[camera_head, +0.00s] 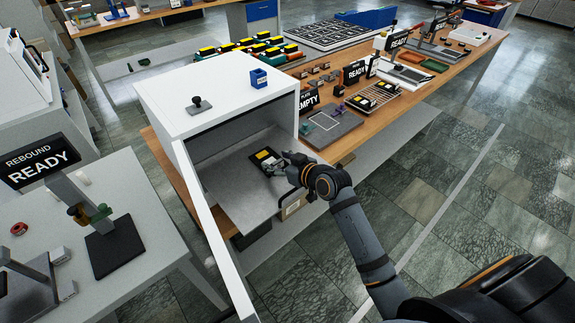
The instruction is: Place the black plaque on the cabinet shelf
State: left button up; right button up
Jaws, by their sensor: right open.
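The black plaque (264,157), with a yellow patch on it, lies on the grey shelf (235,190) inside the open white cabinet (213,93). My right gripper (281,163) reaches in through the cabinet's open front. It is open, with its fingertips close to the plaque's right edge. I cannot tell whether they touch the plaque. My left gripper is not in view.
The open cabinet door (212,240) stands at the left of the opening. A blue cup (259,78) and a black-knobbed stand (199,105) sit on the cabinet top. The wooden bench (440,82) to the right holds trays, fixtures and READY signs. A REBOUND READY sign (40,160) is at left.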

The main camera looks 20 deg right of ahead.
jog(key=v, duration=0.9)
jog(key=shift+s+d, duration=0.15)
jog(key=shift+d, duration=0.05)
jog(key=shift+s+d+r+p, duration=0.15)
jog(key=shift+s+r+p, duration=0.05)
jog(key=shift+s+p, duration=0.15)
jog(key=shift+s+r, duration=0.2)
jog(key=shift+s, duration=0.25)
